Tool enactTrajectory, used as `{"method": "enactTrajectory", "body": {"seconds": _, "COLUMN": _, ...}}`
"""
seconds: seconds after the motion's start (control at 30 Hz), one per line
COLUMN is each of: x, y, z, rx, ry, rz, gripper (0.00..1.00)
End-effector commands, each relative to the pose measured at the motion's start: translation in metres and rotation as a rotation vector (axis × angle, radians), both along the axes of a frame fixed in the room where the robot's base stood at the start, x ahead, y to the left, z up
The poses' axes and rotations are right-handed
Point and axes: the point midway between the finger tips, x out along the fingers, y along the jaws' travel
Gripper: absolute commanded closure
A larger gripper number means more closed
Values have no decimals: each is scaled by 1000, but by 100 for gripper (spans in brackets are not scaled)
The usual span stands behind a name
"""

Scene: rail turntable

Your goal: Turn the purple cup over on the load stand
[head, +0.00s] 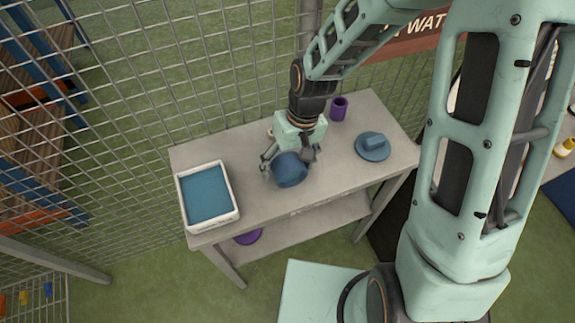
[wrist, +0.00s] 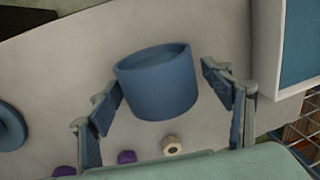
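The purple cup (head: 339,108) stands near the back edge of the grey stand (head: 240,200), behind and right of my gripper (head: 290,162) in the head view. I cannot tell whether its mouth is up or down. A blue cup (head: 290,171) is between my gripper's fingers. In the wrist view my gripper (wrist: 162,75) is open, with fingers spread either side of the blue cup (wrist: 158,88); a gap shows at the right finger. Two purple pieces (wrist: 126,157) show low in the wrist view, partly cut off or hidden; I cannot tell which is the purple cup.
A white tray (head: 234,212) with a blue inside stands at the left. A blue disc (head: 373,153) with a blue block on it lies at the right. A small tan ring (wrist: 172,145) lies behind the blue cup. A purple object (head: 248,237) sits on the lower shelf. Wire mesh rises behind.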

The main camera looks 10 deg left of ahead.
Motion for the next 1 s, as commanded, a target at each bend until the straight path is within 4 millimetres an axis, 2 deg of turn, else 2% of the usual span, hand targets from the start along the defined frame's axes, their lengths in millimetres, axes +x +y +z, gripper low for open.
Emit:
{"method": "enactTrajectory", "body": {"seconds": 0.07, "x": 0, "y": 0, "z": 0, "rx": 0, "ry": 0, "rz": 0, "gripper": 38}}
{"method": "enactTrajectory", "body": {"seconds": 0.4, "x": 0, "y": 0, "z": 0, "rx": 0, "ry": 0, "rz": 0, "gripper": 76}}
{"method": "enactTrajectory", "body": {"seconds": 0.77, "x": 0, "y": 0, "z": 6, "rx": 1, "ry": -1, "rz": 0, "gripper": 76}}
{"method": "enactTrajectory", "body": {"seconds": 1.0, "x": 0, "y": 0, "z": 31, "rx": 0, "ry": 0, "rz": 0, "gripper": 76}}
